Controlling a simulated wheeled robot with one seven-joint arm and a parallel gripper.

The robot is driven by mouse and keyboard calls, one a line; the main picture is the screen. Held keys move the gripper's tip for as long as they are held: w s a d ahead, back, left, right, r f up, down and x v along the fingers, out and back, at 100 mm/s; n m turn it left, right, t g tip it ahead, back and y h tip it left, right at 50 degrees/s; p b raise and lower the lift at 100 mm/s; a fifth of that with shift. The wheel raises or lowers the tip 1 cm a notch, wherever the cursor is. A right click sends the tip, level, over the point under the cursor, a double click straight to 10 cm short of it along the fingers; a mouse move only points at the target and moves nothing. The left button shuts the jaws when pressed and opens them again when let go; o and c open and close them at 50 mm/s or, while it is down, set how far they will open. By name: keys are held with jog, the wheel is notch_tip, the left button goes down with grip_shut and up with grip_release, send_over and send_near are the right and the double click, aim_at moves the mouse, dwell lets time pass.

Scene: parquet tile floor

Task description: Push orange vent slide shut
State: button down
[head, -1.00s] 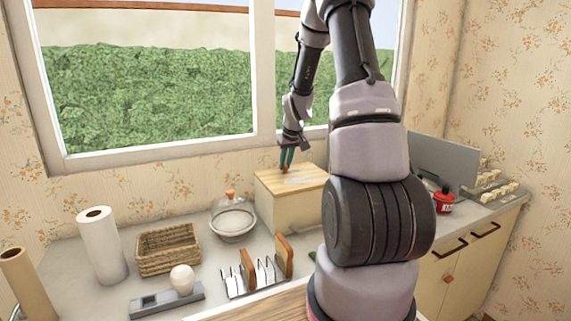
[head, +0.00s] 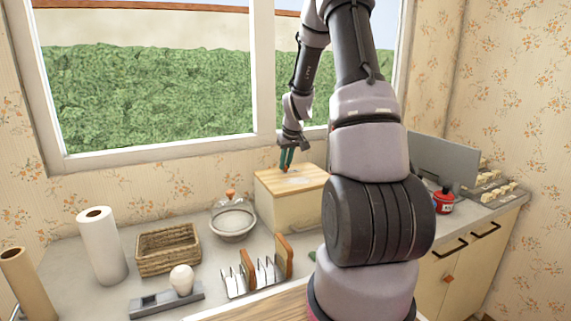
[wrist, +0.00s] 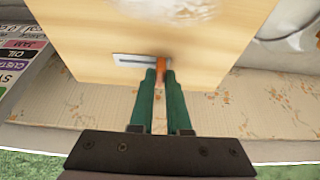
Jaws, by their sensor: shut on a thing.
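The orange vent slide (wrist: 161,63) is a small tab at the right end of a slotted metal plate (wrist: 130,60) in the wrist view. The plate lies on the pale wooden lid (wrist: 90,30) of a cream box (head: 290,210) beneath the window. My gripper (wrist: 162,76) has green fingers, shut on the orange slide. In the head view, my gripper (head: 287,165) reaches down to the lid's back left part, with a speck of orange at its tips. The fingers hide part of the slide and the plate's right end.
A glass-covered bowl (head: 233,218) stands left of the box. A wicker basket (head: 168,248), paper towel roll (head: 102,246), scale (head: 166,300) and toast rack (head: 255,277) stand further left and in front. The window wall is close behind.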

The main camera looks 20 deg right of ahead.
jog(key=shift+d, duration=2.7)
jog(key=c, duration=0.9)
grip_release()
jog(key=shift+d, duration=0.15)
jog(key=v, duration=1)
jog(key=shift+s+r, duration=0.25)
jog(key=shift+r, duration=0.1)
